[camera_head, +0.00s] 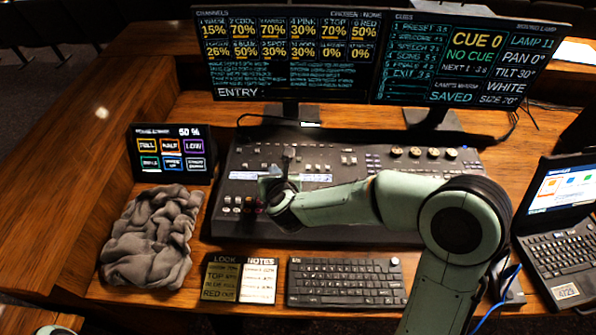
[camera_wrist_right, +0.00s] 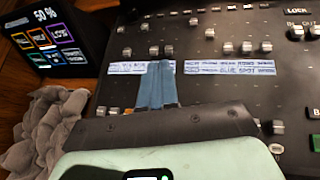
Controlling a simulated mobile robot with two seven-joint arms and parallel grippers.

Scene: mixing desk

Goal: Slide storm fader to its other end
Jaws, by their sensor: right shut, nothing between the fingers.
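The fader desk (camera_head: 350,225) is a dark sloping panel with rows of small grey caps and pale label strips. The storm fader cannot be told from its neighbours, as the small lettering is not readable. My right gripper (camera_head: 272,173) is over the left-middle of the desk, its blue-grey fingers shut and empty. In the right wrist view the fingers (camera_wrist_right: 157,82) cover the right part of the left label strip (camera_wrist_right: 120,68). Grey fader caps (camera_wrist_right: 161,50) stand just beyond the tips; contact cannot be told. My left gripper is out of view.
Two monitors (camera_head: 290,50) stand behind the desk. A small touch screen (camera_head: 170,155) and a crumpled grey cloth (camera_head: 150,240) lie to the left. A keyboard (camera_head: 345,283) and note cards (camera_head: 240,280) are in front. A laptop (camera_head: 560,240) stands at right.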

